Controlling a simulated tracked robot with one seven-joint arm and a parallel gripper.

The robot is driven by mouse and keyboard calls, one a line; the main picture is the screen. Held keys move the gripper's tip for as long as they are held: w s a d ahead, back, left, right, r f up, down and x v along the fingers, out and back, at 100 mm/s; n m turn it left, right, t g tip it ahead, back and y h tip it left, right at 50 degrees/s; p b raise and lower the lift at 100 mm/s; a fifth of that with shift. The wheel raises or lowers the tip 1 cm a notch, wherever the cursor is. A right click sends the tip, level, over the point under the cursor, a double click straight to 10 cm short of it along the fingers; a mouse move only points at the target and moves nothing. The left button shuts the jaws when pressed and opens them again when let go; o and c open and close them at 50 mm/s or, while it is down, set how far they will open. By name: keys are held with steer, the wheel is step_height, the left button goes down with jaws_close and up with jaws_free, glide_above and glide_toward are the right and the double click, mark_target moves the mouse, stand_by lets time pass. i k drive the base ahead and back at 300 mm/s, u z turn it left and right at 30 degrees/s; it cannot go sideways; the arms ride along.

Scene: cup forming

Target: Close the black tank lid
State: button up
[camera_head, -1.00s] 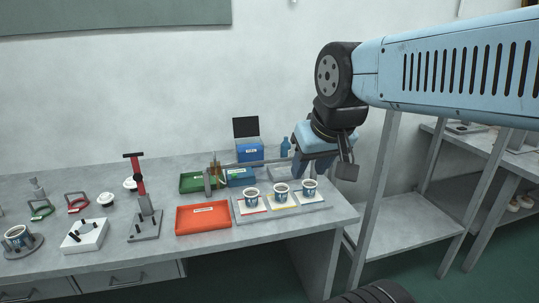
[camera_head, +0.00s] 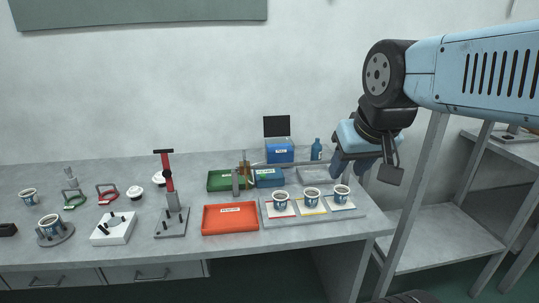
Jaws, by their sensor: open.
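The blue tank (camera_head: 280,154) stands at the back of the bench, right of the middle. Its black lid (camera_head: 277,127) stands upright and open at the tank's rear edge. My gripper (camera_head: 366,178) hangs from the blue arm at the right, right of the tank and over the bench's right end. It points down, is open and seems empty. Its fingertips are partly hidden by its own parts. My gripper and the lid are well apart.
Three cups (camera_head: 312,197) stand on coloured cards on a grey tray (camera_head: 360,210). A blue bottle (camera_head: 316,150) stands between tank and gripper. Green (camera_head: 220,182), blue (camera_head: 270,180) and orange (camera_head: 230,219) trays lie nearby. A red-handled press (camera_head: 170,195) stands left.

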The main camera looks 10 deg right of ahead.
mark_target(274, 126)
steer(key=u, duration=0.05)
steer(key=i, duration=0.9)
steer(key=z, duration=1.15)
steer(key=k, duration=1.05)
steer(key=u, duration=0.95)
steer(key=i, duration=0.5)
steer(key=u, duration=0.15)
